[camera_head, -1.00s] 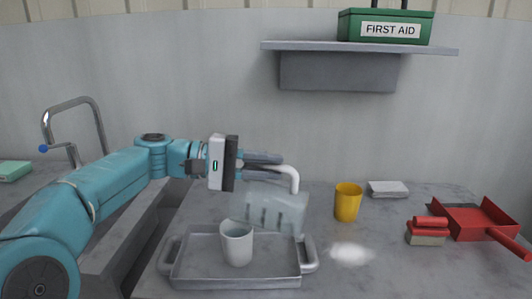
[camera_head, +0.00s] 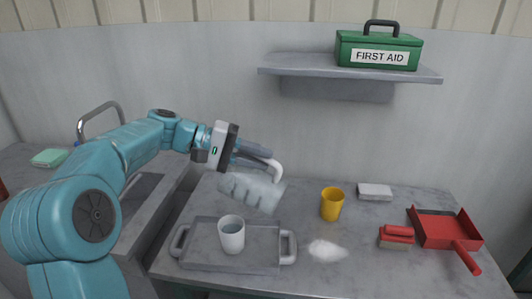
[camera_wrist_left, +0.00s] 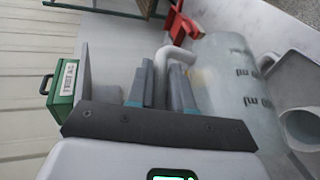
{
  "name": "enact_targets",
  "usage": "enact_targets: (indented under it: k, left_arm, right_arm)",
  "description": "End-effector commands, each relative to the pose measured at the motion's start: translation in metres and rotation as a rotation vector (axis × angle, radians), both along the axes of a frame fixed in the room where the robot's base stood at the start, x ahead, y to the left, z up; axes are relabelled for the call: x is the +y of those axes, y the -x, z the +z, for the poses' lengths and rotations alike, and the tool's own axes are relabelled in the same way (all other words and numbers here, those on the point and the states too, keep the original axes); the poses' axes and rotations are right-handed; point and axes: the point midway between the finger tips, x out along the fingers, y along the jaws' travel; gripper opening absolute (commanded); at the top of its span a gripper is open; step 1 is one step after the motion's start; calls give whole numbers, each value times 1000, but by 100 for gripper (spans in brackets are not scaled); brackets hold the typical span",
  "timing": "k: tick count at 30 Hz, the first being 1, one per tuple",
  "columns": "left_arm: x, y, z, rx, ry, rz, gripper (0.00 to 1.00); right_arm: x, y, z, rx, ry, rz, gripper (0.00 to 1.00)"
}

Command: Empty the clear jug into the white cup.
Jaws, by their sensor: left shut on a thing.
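The clear jug (camera_head: 252,192) is tilted well over in the air, its left end higher than its right. Its left end is above and behind the white cup (camera_head: 231,238), apart from it. My left gripper (camera_head: 262,160) is shut on the jug's white handle. The cup stands upright on a grey tray (camera_head: 203,259), with a bluish-grey surface inside. In the left wrist view the jug (camera_wrist_left: 238,85) is beside the fingers and the cup (camera_wrist_left: 302,128) is at the right edge. I cannot tell how much is in the jug. My right gripper is out of view.
A white patch (camera_head: 327,250) lies right of the tray. A yellow cup (camera_head: 332,204), a grey-white block (camera_head: 374,191), a red brush (camera_head: 396,238) and a red dustpan (camera_head: 446,228) are further right. A shelf (camera_head: 300,68) with a green first aid box (camera_head: 378,50) is above.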

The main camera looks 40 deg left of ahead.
Motion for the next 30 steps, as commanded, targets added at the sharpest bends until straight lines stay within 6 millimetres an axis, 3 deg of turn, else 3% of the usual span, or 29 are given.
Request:
enact_targets:
  k: [1, 8, 30]
  left_arm:
    - [3, 0, 10, 1, -10, 6, 0]
    - [5, 1, 17, 23, -81, 14, 0]
    - [-61, -18, 43, 174, -586, 10, 0]
  right_arm:
    - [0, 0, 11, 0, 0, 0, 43]
    - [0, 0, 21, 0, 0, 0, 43]
    - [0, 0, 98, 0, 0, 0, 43]
